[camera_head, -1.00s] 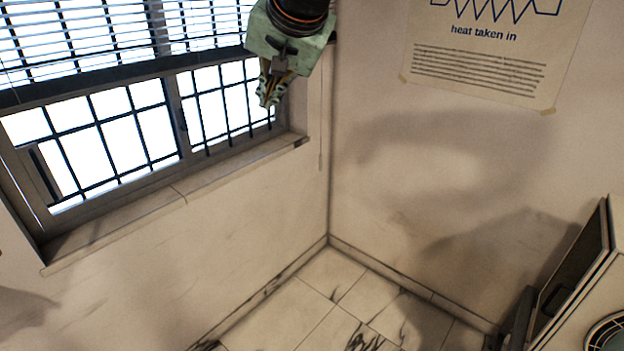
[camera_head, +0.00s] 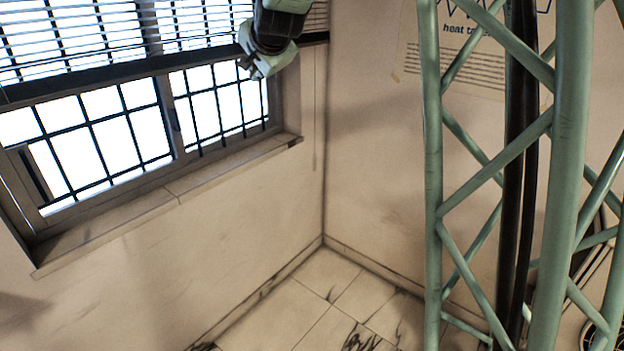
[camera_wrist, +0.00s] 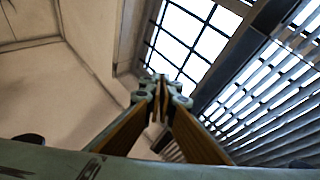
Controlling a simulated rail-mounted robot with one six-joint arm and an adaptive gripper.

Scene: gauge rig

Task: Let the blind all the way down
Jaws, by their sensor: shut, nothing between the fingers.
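The slatted blind (camera_head: 75,47) hangs over the upper part of the window, with its dark bottom rail (camera_head: 75,84) above the barred lower panes (camera_head: 95,140). In the wrist view the blind (camera_wrist: 275,105) fills the right side. A thin cord (camera_head: 316,150) hangs against the wall right of the window. My gripper (camera_head: 250,68) is in front of the window's right part, near the bottom rail, left of the cord. In the wrist view its fingertips (camera_wrist: 160,85) are together with nothing between them. My wrist hides part of the blind's right end.
A window sill (camera_head: 165,200) juts out below the panes. A poster (camera_head: 478,65) on the right wall is partly hidden behind my green lattice structure.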

